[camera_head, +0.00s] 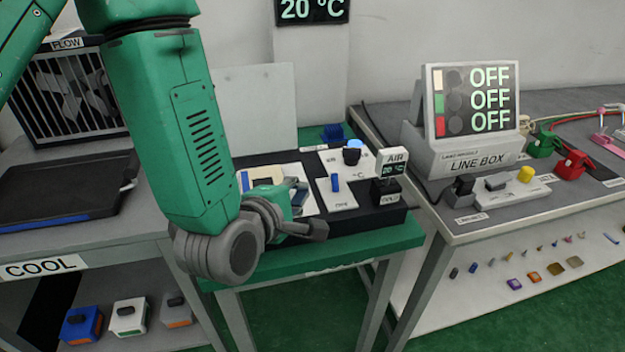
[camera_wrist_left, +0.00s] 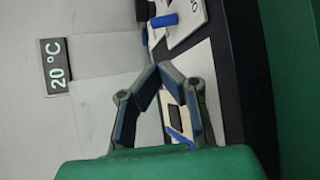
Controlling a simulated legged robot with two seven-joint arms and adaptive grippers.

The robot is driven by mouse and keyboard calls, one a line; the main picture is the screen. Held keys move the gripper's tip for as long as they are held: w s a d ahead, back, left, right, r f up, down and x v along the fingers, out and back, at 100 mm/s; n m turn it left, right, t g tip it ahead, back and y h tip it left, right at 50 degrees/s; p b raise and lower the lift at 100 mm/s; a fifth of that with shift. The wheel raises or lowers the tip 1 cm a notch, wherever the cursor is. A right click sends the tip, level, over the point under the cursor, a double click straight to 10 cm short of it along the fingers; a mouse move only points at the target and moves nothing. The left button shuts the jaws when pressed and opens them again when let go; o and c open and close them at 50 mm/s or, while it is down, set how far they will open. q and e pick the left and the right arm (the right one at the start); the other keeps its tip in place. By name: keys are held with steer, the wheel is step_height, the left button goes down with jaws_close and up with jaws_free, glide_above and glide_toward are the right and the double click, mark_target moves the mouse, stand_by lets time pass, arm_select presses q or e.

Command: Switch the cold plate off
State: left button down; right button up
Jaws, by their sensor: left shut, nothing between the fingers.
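The wrist view shows the blue lever (camera_wrist_left: 164,20) near the top. My left gripper (camera_wrist_left: 158,70) is shut and empty, its fingertips together, apart from the lever. In the head view the left gripper (camera_head: 298,188) is left of the switch panel, partly hidden by its wrist. My right gripper is out of view.
A second panel with a dark knob (camera_head: 351,156) lies behind the switch panel. A line box (camera_head: 470,140) showing OFF lines stands on the right table. A dark tray (camera_head: 65,190) lies on the left table marked COOL. A wall display (camera_head: 312,10) reads 20 °C.

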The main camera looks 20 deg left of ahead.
mark_target(322, 187)
arm_select(q)
steer(key=x, duration=0.8)
steer(key=shift+w+d+b, duration=0.15)
steer(key=shift+d+b, duration=0.2)
steer(key=shift+d, duration=0.05)
steer(key=shift+w+a+f, duration=0.2)
steer(key=shift+w+f, duration=0.05)
steer(key=shift+w, duration=0.3)
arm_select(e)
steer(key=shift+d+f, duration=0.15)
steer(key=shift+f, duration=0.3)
arm_select(q)
steer(key=shift+d, duration=0.4)
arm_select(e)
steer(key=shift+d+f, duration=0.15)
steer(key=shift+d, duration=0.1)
arm_select(q)
steer(key=shift+s+a+r+m+t+b, duration=0.1)
steer(key=shift+s+a+m+t+b, duration=0.15)
steer(key=shift+t+b, duration=0.25)
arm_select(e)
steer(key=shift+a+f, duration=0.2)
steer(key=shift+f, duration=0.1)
